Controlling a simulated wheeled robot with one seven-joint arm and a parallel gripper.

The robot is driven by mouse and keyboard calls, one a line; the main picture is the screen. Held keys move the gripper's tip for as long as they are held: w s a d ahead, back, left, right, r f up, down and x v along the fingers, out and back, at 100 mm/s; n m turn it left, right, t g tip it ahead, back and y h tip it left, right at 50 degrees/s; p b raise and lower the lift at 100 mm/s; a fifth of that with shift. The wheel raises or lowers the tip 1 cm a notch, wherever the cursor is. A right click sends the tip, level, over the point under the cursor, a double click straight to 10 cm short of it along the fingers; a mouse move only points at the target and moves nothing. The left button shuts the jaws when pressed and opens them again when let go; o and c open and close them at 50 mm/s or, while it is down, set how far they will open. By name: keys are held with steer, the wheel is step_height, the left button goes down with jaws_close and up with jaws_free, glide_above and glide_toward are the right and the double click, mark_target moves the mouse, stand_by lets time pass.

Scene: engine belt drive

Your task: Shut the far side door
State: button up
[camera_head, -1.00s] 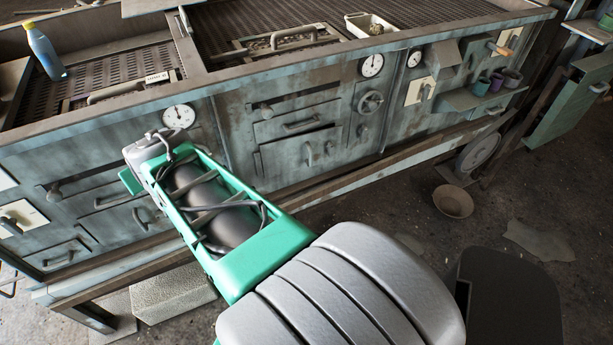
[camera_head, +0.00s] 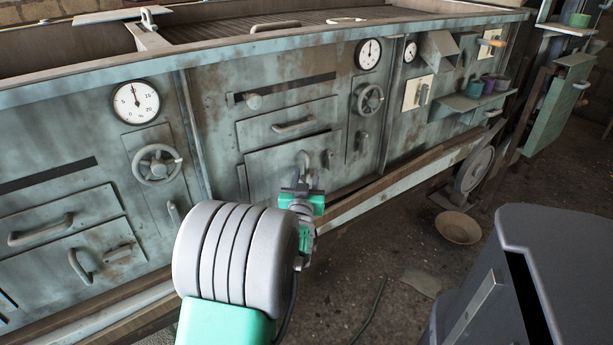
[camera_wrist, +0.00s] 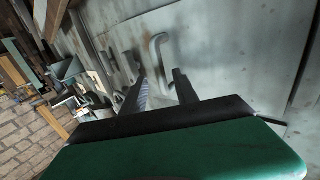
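A green panel with a handle (camera_head: 560,102) stands out past the right end of the machine in the head view and looks like a side door standing open; its hinge is hidden. My gripper (camera_head: 302,178) is far to its left, in front of a lower front panel (camera_head: 270,165) of the machine. In the wrist view my gripper (camera_wrist: 160,88) has its two dark fingers apart with nothing between them. A curved handle (camera_wrist: 158,50) shows just beyond the fingertips; I cannot tell whether they touch it.
The machine front carries handwheels (camera_head: 157,165), gauges (camera_head: 136,102) and drawer handles. A ledge with cups (camera_head: 473,89) juts out at the right. A bowl (camera_head: 458,228) lies on the floor by a round scale-like disc (camera_head: 474,168). A dark grey box (camera_head: 545,270) stands front right.

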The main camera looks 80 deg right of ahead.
steer(key=shift+w+d, duration=0.25)
steer(key=shift+d, duration=1)
jaws_close()
stand_by(0.4)
